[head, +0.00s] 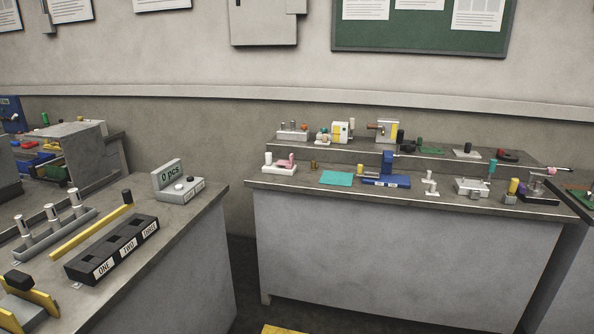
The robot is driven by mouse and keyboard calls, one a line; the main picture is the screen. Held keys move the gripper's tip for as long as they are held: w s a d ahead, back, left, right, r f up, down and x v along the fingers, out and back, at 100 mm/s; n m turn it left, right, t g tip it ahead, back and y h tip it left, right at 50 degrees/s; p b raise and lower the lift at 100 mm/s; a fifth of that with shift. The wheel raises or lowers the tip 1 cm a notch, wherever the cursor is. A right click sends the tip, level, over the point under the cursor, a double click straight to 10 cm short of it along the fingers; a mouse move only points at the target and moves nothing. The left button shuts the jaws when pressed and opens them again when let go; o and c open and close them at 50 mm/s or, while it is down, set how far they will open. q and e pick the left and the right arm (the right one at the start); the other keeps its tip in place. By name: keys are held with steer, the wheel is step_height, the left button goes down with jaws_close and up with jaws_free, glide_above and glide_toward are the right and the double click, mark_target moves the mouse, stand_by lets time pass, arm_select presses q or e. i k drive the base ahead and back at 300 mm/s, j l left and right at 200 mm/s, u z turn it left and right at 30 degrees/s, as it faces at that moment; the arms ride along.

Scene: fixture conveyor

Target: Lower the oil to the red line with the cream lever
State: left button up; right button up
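I cannot make out any oil, red line or cream lever for sure in the head view. The devices on the far bench (400,232) are small at this distance. A small white and yellow device (341,131) stands on its raised back shelf. A grey device with a brown knob (383,131) stands to the right of it. Neither gripper is in view.
The near left bench (205,212) carries a black tray labelled ONE, TWO, THREE (112,250), a yellow bar (88,233), upright metal cylinders and a "0 pcs" counter (177,180). A dark floor gap (243,262) separates the benches. A teal mat (336,178) and blue vise-like device (388,170) lie on the far bench.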

mark_target(351, 124)
steer(key=i+z, duration=0.2)
steer(key=i, duration=0.3)
steer(key=i+j+z, duration=0.2)
steer(key=i, duration=0.3)
steer(key=i+j+z, duration=0.2)
steer(key=i, duration=0.3)
steer(key=j+u, duration=0.15)
